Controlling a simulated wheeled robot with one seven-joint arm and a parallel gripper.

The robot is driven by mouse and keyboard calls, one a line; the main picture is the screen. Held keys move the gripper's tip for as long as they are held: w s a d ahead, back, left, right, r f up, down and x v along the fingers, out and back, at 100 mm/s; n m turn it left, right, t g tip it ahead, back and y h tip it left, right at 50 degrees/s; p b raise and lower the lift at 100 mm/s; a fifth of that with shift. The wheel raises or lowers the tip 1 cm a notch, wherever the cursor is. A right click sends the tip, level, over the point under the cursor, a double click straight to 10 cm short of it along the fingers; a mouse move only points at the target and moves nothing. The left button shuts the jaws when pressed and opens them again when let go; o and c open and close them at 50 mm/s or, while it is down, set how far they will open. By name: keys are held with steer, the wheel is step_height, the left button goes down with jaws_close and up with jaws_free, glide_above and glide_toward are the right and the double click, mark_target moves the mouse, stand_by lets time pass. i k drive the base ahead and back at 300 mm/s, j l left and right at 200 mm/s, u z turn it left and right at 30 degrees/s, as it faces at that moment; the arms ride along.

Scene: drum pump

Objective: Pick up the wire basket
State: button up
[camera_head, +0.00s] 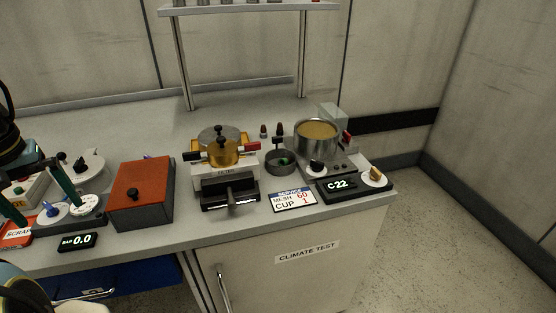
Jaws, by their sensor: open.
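A small dark grey round container (281,163) stands on the bench between the brass-topped device and the metal pot. It has an upright dark handle and something green inside. It may be the wire basket, but its mesh is too small to make out. No other thing clearly reads as a wire basket. Dark and pale rounded parts at the left edge and lower left corner are cut off by the frame.
A metal pot of yellowish liquid (318,133) stands close on the right. A brass-topped device (224,155) with a black front handle stands left, then a red-topped box (142,188). A service sign (293,200) and a C22 display (338,184) lie in front. A shelf (240,8) overhangs the rear.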

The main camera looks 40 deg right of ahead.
mark_target(272, 158)
steer(key=k+l+u, duration=0.2)
steer(key=k+l, duration=0.2)
steer(key=l, duration=0.2)
steer(key=k+l+u, duration=0.15)
steer(key=k+l, duration=0.3)
steer(key=l+u, duration=0.15)
steer(key=l, duration=0.2)
steer(key=k+l+u, duration=0.1)
steer(key=l, duration=0.2)
